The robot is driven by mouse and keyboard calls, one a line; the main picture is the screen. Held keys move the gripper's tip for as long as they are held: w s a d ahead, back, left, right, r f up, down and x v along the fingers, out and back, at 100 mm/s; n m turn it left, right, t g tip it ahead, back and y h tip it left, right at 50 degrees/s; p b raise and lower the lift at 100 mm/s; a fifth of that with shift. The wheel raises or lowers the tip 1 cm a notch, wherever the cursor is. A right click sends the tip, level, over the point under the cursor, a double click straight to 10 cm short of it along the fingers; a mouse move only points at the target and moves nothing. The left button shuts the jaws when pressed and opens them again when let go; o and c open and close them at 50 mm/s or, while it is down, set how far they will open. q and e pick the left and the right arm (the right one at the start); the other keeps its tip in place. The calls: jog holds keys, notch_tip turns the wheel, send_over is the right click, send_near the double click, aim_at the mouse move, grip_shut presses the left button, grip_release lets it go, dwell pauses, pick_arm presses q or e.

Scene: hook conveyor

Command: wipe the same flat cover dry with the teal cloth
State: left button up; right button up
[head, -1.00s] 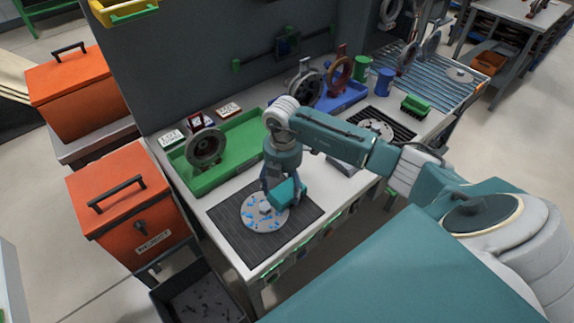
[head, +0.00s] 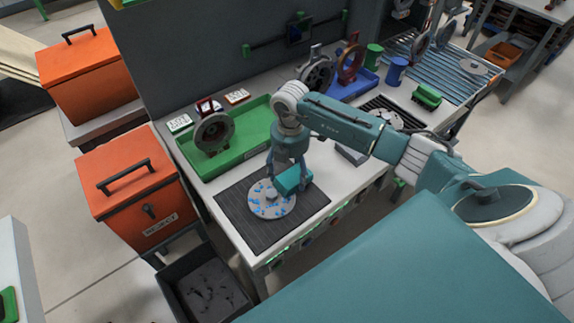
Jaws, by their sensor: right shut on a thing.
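The flat cover (head: 268,207) is a round grey disc lying flat on a dark ribbed mat (head: 240,226) at the near end of the bench. Blue wet-looking spots are spread over its face. My right gripper (head: 288,174) points down over the cover's right rear edge and is shut on the teal cloth (head: 294,181), a block-like folded piece. The cloth overlaps the cover's edge in the picture; whether it touches the face I cannot tell. My left gripper is out of view.
A green tray (head: 240,147) holding a dark ring part (head: 214,133) stands behind the mat. An orange reject bin (head: 140,190) and a dark open bin (head: 200,285) are at left. A second ribbed mat with a disc (head: 388,120), a green block (head: 427,96) and rollers lie farther right.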

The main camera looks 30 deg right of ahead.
jog(key=shift+s+f+p, duration=0.1)
jog(key=shift+s+p, duration=0.5)
jog(key=shift+s, duration=0.7)
notch_tip(320, 180, up, 6)
jog(key=p, duration=0.4)
jog(key=shift+w+p, duration=0.1)
jog(key=shift+p, duration=0.3)
